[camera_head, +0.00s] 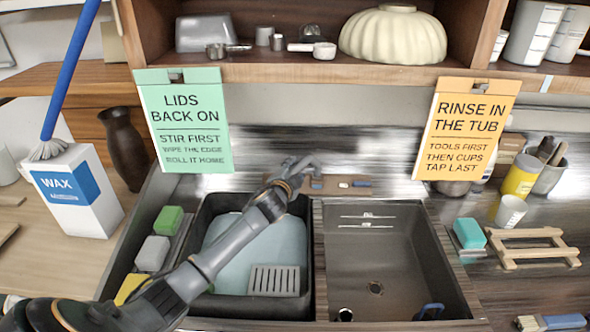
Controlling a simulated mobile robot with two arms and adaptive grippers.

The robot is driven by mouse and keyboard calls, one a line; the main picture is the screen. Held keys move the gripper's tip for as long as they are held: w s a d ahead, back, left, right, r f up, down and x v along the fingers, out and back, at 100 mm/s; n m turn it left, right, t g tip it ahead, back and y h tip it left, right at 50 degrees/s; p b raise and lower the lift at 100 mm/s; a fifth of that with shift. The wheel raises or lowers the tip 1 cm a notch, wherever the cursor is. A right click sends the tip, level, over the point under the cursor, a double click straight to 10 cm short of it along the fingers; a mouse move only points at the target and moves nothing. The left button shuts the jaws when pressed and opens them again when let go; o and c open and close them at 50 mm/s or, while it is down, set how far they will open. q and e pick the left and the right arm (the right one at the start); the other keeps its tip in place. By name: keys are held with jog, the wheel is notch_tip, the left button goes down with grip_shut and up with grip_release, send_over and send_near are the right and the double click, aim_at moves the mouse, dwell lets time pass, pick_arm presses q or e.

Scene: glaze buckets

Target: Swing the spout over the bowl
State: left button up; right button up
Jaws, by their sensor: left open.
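A double sink stands below the shelf. Its left basin (211,212) is dark and holds a pale blue bowl or tub (285,243). The right basin (375,255) is grey and bare in the middle, with a drain. My left gripper (305,165) is open at the back of the sink, near the strip behind the divider. My left arm crosses the left basin and hides part of the pale blue bowl. I cannot make out the spout clearly; it may be hidden behind or mixed with my gripper. My right gripper does not show.
A grey slotted rack (274,280) sits at the left basin's front. Sponges (152,253) line its left side. A wax box (75,190) with a blue-handled brush stands left. A wooden rack (533,247) lies right. Two hanging signs, green (184,122) and orange (466,130), flank the back.

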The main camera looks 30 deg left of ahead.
pick_arm(q)
jog(key=shift+w, duration=0.15)
jog(key=shift+c, duration=0.2)
grip_shut()
